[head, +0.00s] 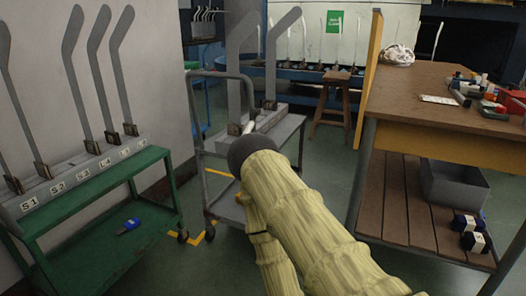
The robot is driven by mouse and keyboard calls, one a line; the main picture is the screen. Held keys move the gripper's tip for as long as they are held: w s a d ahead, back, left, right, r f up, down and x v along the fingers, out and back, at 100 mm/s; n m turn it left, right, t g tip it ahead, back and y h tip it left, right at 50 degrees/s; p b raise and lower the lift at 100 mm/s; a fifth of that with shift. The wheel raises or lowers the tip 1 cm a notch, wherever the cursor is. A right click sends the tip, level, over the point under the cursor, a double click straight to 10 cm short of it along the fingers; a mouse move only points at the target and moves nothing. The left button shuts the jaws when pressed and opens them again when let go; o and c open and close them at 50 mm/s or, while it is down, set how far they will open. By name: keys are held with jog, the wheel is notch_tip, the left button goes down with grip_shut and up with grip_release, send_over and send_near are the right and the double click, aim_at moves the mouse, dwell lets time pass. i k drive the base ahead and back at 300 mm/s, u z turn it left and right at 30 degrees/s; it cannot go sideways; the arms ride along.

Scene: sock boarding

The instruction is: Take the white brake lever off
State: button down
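My arm in its cream ribbed sleeve reaches from the lower right up to the grey cart (203,150). The dark rounded end of my gripper (247,149) is in front of the cart's top block (285,128). Its fingers are hidden, so I cannot see whether they are open or hold anything. A small whitish piece (249,127) shows just above the dark end; it may be the white brake lever, but I cannot be sure. Two grey leg-shaped boards (236,65) stand upright on the cart block, with brown clamps at their feet.
A green cart (155,158) at left carries a labelled rail of several grey boards (73,75) and a blue-handled item (129,226) on its shelf. A wooden workbench (440,108) stands at right, with a grey bin (455,185) below. A stool (334,85) stands behind.

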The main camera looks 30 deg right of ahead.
aim_at(258, 112)
jog(key=k, duration=0.9)
jog(key=z, duration=0.8)
jog(key=i, duration=1.3)
jog(key=u, duration=0.3)
